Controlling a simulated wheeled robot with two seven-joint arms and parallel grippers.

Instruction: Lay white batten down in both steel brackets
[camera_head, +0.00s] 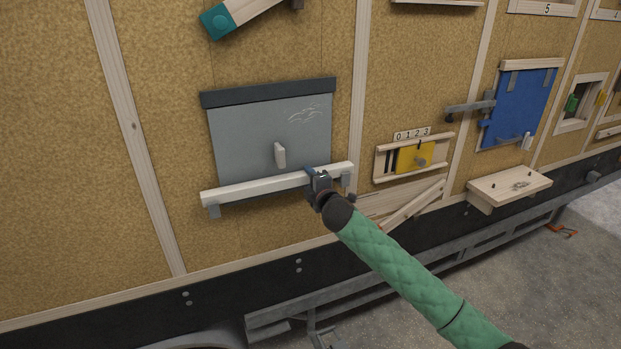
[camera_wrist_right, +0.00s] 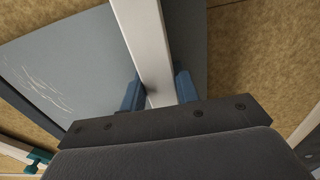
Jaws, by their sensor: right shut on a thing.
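The white batten (camera_head: 250,186) lies across the lower part of a grey panel, close to level in the head view. The left steel bracket (camera_head: 213,211) shows under its left end. The right steel bracket (camera_head: 346,180) shows by its right end. I cannot tell whether the batten is seated in either one. My right gripper (camera_head: 312,174) is shut on the batten right of its middle. In the right wrist view, the batten (camera_wrist_right: 145,40) runs between the two blue fingers (camera_wrist_right: 160,92). My left gripper is not in view.
The grey panel (camera_head: 240,125) has a dark top strip and a pale handle (camera_head: 280,155) just above the batten. To the right are a yellow slider (camera_head: 413,157), a blue door (camera_head: 517,108) and a small wooden shelf (camera_head: 510,186). The wall left of the batten is clear.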

